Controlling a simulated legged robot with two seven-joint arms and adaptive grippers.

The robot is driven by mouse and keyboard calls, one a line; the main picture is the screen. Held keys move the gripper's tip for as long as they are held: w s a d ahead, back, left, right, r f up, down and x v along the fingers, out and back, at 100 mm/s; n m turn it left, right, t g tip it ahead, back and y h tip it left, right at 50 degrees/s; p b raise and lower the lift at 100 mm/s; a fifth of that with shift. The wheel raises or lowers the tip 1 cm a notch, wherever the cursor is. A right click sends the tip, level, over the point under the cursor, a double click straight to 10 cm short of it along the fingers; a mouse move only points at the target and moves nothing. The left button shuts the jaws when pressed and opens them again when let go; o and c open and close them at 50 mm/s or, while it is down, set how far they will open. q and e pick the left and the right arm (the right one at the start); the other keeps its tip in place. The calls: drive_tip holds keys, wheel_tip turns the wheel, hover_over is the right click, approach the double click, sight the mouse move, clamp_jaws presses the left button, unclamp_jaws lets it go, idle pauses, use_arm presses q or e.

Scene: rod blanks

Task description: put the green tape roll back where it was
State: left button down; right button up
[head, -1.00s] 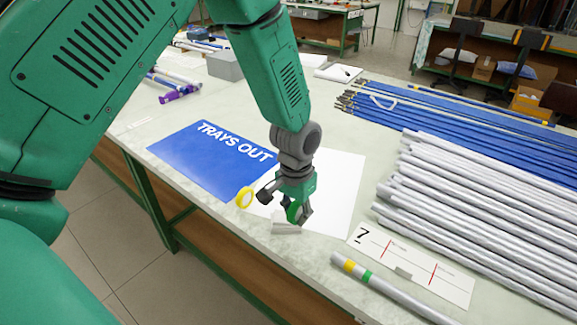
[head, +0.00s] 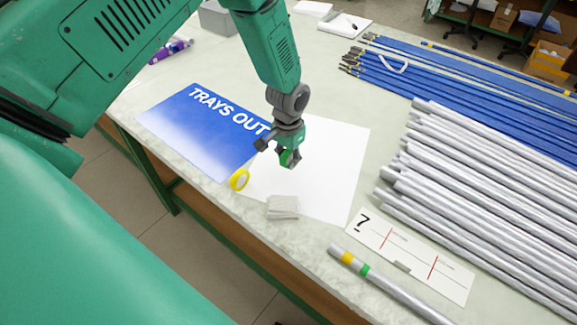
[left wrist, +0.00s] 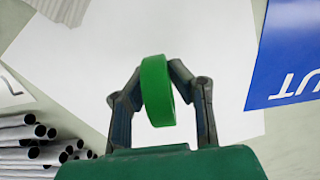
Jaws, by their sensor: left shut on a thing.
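The green tape roll (head: 286,158) is held in my left gripper (head: 277,153) above the white sheet (head: 325,165). In the left wrist view the green tape roll (left wrist: 157,91) stands between the two fingers of my left gripper (left wrist: 158,84), which are shut on it from both sides. White paper lies behind it. Whether the roll touches the sheet is hard to tell, but it appears raised. My right gripper is not in view.
A yellow tape roll (head: 239,180) sits by the blue TRAYS OUT mat (head: 195,135). A small grey block (head: 283,207) lies at the sheet's front edge. A banded rod (head: 385,285), a card marked 7 (head: 410,255) and many grey rods (head: 480,185) lie to the right.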

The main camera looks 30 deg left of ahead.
sight(291, 175)
use_arm(q)
drive_tip(key=shift+d+f, duration=0.15)
drive_tip(key=shift+f, duration=0.5)
drive_tip(key=shift+d+f, duration=0.15)
drive_tip(key=shift+f, duration=0.45)
drive_tip(key=shift+d+f, duration=0.15)
drive_tip(key=shift+f, duration=0.1)
drive_tip(key=shift+d, duration=0.1)
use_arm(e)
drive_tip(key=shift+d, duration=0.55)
use_arm(q)
drive_tip(key=shift+f, duration=0.1)
drive_tip(key=c, duration=1.6)
unclamp_jaws()
drive_tip(key=shift+o, duration=0.7)
drive_tip(key=shift+a+f, duration=0.1)
drive_tip(key=shift+a, duration=0.25)
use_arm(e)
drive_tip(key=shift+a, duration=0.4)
use_arm(q)
drive_tip(key=shift+d+r, duration=0.1)
drive_tip(key=shift+r, duration=0.2)
wheel_tip(291, 175, up, 12)
drive_tip(key=shift+f+b, duration=0.1)
drive_tip(key=shift+b, duration=0.2)
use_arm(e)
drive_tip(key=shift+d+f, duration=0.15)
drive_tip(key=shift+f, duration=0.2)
